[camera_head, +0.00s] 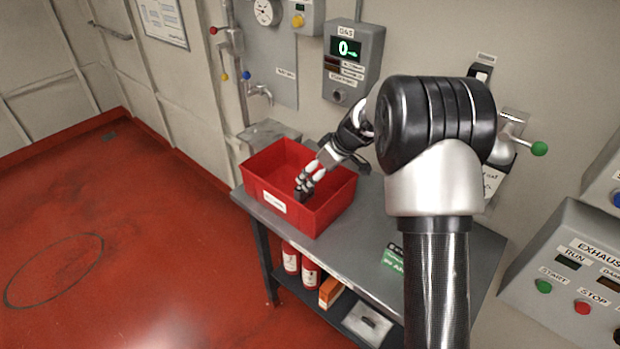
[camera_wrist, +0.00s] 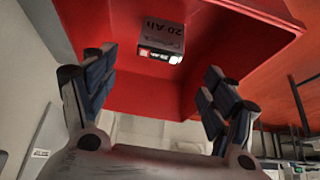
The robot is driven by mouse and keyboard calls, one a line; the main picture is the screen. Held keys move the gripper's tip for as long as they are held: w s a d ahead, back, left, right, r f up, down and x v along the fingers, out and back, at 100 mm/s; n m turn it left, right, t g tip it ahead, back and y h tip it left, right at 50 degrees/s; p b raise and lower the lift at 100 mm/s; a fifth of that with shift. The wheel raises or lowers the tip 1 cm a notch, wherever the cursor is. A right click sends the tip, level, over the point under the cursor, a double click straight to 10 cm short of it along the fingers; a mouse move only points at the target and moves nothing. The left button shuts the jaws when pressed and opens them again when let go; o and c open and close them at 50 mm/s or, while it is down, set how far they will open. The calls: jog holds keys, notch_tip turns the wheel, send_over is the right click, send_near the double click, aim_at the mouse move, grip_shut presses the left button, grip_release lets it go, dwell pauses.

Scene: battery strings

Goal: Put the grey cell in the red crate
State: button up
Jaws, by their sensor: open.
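The red crate (camera_head: 262,166) stands on the grey bench, and its inside fills much of the wrist view (camera_wrist: 110,20). A grey cell (camera_wrist: 160,38) marked "20 Ah" is inside the crate, with its dark and white terminal end turned to the camera. My gripper (camera_head: 304,186) reaches down into the crate in the head view. In the wrist view my gripper (camera_wrist: 160,66) is open, its two fingers wide apart, with the cell ahead between them and touching neither. The cell cannot be made out clearly in the head view.
The grey bench (camera_head: 350,241) has a green labelled box (camera_head: 393,261) at its front. Red bottles (camera_head: 310,273) and an orange box (camera_head: 330,291) stand on the shelf below. A display box (camera_head: 353,58) and pipework are on the wall behind. Floor at left is clear.

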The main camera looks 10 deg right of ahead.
jog(key=s+a+r+m+h, duration=0.15)
jog(key=s+a+r, duration=0.25)
jog(key=s+r, duration=1.3)
jog(key=s+f+m+h, duration=0.1)
jog(key=s+m, duration=0.4)
jog(key=s, duration=1.9)
jog(key=shift+s+m+h, duration=0.2)
jog(key=shift+m+h, duration=0.15)
jog(key=shift+h, duration=0.2)
jog(key=shift+f, duration=0.1)
